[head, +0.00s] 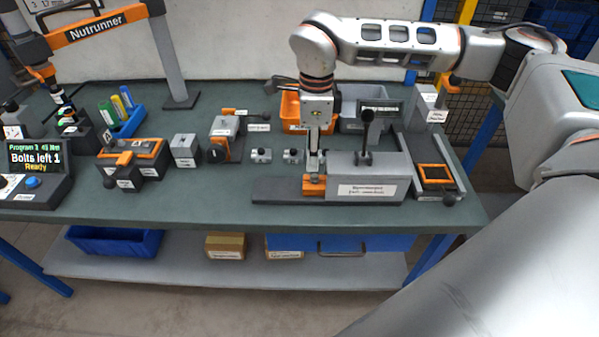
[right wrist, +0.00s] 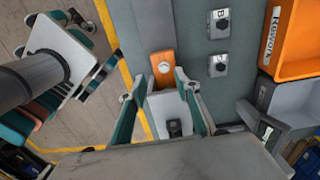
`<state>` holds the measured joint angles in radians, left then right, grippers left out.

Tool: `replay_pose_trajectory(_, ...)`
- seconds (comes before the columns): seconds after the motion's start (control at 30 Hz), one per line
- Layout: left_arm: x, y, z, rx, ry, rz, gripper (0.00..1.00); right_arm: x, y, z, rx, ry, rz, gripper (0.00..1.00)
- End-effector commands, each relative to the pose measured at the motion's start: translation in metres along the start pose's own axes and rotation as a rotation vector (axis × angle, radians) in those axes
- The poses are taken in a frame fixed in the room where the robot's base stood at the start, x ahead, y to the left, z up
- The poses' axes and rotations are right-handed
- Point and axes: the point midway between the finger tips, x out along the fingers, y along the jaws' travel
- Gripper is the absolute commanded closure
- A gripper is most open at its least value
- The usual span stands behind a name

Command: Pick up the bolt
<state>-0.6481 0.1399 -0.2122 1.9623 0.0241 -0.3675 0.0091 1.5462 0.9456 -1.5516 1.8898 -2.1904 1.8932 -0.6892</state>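My right gripper (head: 314,166) points down over a small orange block (head: 314,187) at the left end of the grey fixture. In the right wrist view its two fingers (right wrist: 162,84) are spread apart with nothing between the tips. The orange block (right wrist: 161,79) shows just past them. A small round pale piece (right wrist: 163,66), which looks like the bolt's head, sits on that block, roughly in line with the gap. In the head view the fingers largely hide it. My left gripper is not in view.
The grey fixture (head: 372,180) with an upright black-knobbed lever (head: 366,125) stands close right of the gripper. Two small grey blocks (head: 261,155) (head: 293,155) stand to its left. An orange bin (head: 292,112) is behind. The green bench top (head: 225,190) is bare in front left.

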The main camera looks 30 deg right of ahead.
Motion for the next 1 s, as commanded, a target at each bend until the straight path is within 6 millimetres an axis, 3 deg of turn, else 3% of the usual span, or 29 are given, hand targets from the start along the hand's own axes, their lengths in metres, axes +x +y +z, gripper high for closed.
replay_pose_trajectory(0.37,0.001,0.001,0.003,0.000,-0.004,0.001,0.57,0.030,-0.005,-0.006,0.005,0.012,-0.011,0.68)
replay_pose_trajectory(0.7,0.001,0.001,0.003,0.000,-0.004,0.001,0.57,0.072,-0.007,-0.009,0.006,0.010,-0.011,0.68)
replay_pose_trajectory(1.0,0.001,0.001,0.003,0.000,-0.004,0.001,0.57,0.075,-0.007,-0.008,0.005,0.009,-0.012,0.70)
